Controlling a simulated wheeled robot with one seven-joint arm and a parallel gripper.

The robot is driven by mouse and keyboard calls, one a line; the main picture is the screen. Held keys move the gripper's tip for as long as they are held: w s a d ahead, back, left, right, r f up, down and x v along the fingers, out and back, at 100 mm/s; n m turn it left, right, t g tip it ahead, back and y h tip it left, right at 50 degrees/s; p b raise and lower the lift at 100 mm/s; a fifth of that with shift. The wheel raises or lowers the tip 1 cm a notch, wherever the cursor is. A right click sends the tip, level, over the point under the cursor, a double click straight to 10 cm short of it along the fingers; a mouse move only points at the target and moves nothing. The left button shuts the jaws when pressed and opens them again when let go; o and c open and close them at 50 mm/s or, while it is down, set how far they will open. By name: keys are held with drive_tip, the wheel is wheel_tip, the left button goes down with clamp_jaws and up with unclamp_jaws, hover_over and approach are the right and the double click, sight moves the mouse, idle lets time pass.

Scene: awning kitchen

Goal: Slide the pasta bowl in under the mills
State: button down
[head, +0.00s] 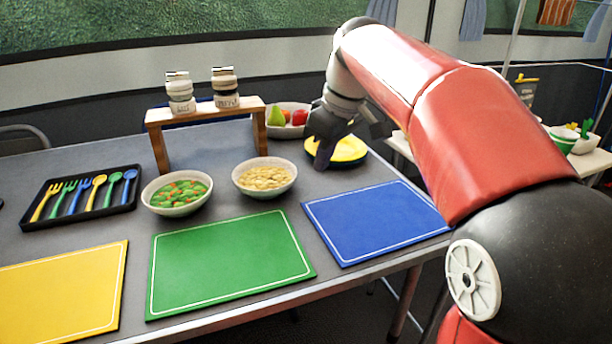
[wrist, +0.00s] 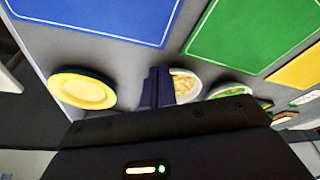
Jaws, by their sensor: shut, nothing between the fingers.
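The pasta bowl (head: 264,178), cream with pale pasta in it, stands on the grey table in front of the right leg of a wooden riser (head: 205,114). Two mills, a left one (head: 180,94) and a right one (head: 225,88), stand on top of the riser. The space beneath the riser looks empty. My gripper (head: 321,160) is shut and empty, pointing down to the right of the pasta bowl, apart from it in the head view. In the wrist view the pasta bowl (wrist: 187,84) shows partly hidden behind the shut fingers (wrist: 158,88).
A vegetable bowl (head: 177,192) stands left of the pasta bowl. Yellow plates (head: 349,151) lie just right of my gripper, and a fruit bowl (head: 287,131) is behind. Green (head: 230,262) and blue (head: 375,222) mats lie in front. A cutlery tray (head: 82,198) is left.

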sight(306, 205)
drive_tip(key=b+x, duration=0.1)
drive_tip(key=x, duration=0.8)
drive_tip(key=shift+w+a+f, duration=0.1)
drive_tip(key=shift+f, duration=0.3)
drive_tip(key=shift+w+a+r+p, duration=0.2)
drive_tip(key=shift+w+a+p, duration=0.1)
drive_tip(key=shift+w+a, duration=1)
drive_tip(key=shift+a, duration=0.05)
